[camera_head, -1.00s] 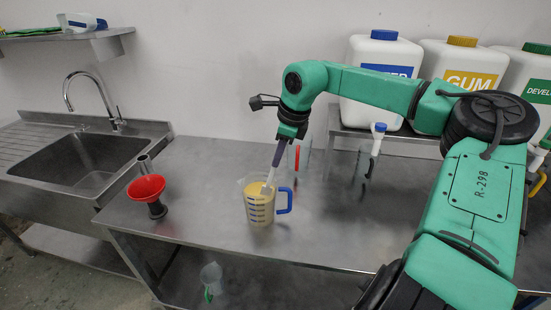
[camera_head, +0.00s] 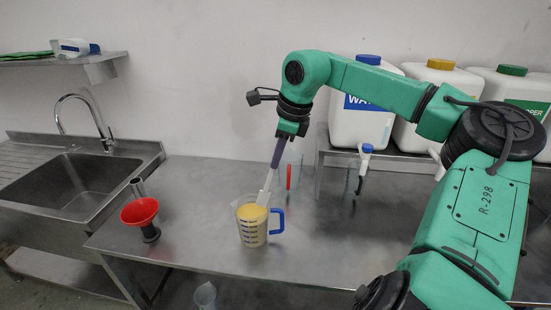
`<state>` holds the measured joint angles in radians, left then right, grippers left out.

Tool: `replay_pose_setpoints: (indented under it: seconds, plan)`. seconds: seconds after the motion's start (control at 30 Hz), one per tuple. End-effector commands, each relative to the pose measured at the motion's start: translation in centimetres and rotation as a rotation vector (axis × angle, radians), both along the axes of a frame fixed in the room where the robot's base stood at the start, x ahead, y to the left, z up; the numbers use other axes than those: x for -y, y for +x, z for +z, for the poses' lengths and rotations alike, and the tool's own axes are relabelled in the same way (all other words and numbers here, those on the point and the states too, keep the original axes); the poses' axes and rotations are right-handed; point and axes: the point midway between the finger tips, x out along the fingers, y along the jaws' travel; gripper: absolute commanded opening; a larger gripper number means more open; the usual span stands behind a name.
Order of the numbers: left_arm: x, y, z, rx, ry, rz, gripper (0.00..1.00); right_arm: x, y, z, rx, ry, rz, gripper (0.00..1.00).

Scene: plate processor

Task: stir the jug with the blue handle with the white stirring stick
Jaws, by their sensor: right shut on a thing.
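The jug with the blue handle (camera_head: 252,226) stands upright on the steel table, with yellowish liquid in it and its handle to the right. The white stirring stick (camera_head: 265,192) slants down into the jug's mouth; its lower end is hidden in the liquid. My right gripper (camera_head: 278,152) is above the jug, pointing down, and is shut on the stick's upper part. My left gripper is not in view.
A red funnel (camera_head: 140,211) on a dark stand is left of the jug. A clear jug with a red handle (camera_head: 289,176) stands behind. Large containers (camera_head: 362,125) line a raised shelf at the back right. A sink (camera_head: 70,185) is at the left. The table's front is clear.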

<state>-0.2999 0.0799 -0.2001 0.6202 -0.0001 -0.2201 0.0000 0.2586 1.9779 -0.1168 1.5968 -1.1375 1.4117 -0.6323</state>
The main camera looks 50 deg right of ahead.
Motion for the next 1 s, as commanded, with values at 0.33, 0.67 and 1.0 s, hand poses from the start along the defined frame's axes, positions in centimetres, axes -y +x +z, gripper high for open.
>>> replay_pose_setpoints:
  seconds: [0.33, 0.67, 1.0]
  plan:
    - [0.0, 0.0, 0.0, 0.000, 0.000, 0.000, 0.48, 0.0, 0.0, -0.1, 0.000, 0.000, 0.000, 0.00]
    - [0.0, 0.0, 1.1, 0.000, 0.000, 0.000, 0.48, 0.0, 0.0, 1.1, 0.001, 0.001, 0.000, 0.00]
    - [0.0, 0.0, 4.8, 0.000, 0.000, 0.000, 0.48, 0.0, 0.0, 5.2, 0.000, 0.000, 0.000, 0.00]
